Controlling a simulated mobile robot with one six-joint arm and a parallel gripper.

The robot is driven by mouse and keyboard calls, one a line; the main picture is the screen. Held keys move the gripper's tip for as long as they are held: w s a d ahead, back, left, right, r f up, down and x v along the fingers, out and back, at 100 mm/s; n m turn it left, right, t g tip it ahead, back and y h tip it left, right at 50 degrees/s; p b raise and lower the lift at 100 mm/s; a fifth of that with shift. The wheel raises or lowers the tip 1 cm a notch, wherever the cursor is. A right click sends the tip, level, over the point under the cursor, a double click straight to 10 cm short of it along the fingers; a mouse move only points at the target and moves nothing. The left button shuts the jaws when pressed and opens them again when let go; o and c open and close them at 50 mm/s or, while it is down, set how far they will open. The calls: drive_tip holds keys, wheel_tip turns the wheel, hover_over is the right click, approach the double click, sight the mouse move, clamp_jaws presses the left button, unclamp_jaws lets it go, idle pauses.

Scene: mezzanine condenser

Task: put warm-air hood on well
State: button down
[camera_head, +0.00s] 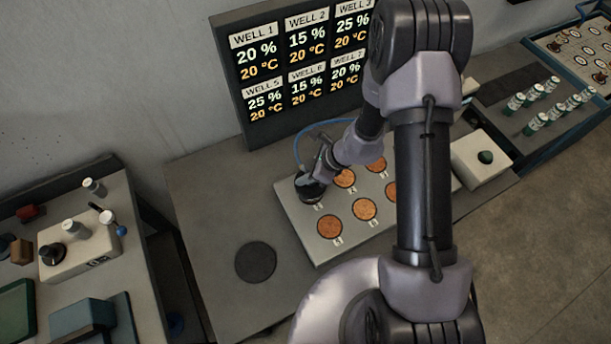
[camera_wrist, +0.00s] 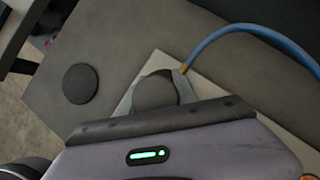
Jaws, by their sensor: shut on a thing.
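The dark warm-air hood (camera_head: 309,188) is at the back left corner of the pale well plate (camera_head: 293,222), over the well position there. That well is hidden under it. I cannot tell whether the hood rests on the plate or hangs just above it. My gripper (camera_head: 319,172) is shut on the hood from above, tilted. In the wrist view the hood's rounded dark top (camera_wrist: 156,92) shows between the grey fingers. A blue hose (camera_wrist: 232,32) with a brass fitting runs from it. Other wells, such as the front left one (camera_head: 330,226), are uncovered and hold orange-brown material.
A dark round pad (camera_head: 256,262) lies on the bench left of the plate. A display (camera_head: 290,70) with percentages and 20 °C readings stands behind. A white box with a dark green button (camera_head: 485,157) is at the right. My arm hides the plate's right part.

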wheel_tip(320, 180, down, 3)
drive_tip(key=shift+f, duration=0.2)
drive_tip(key=shift+f+b, duration=0.1)
drive_tip(key=shift+b, duration=0.35)
drive_tip(key=c, duration=1)
unclamp_jaws()
drive_tip(key=shift+o, duration=0.2)
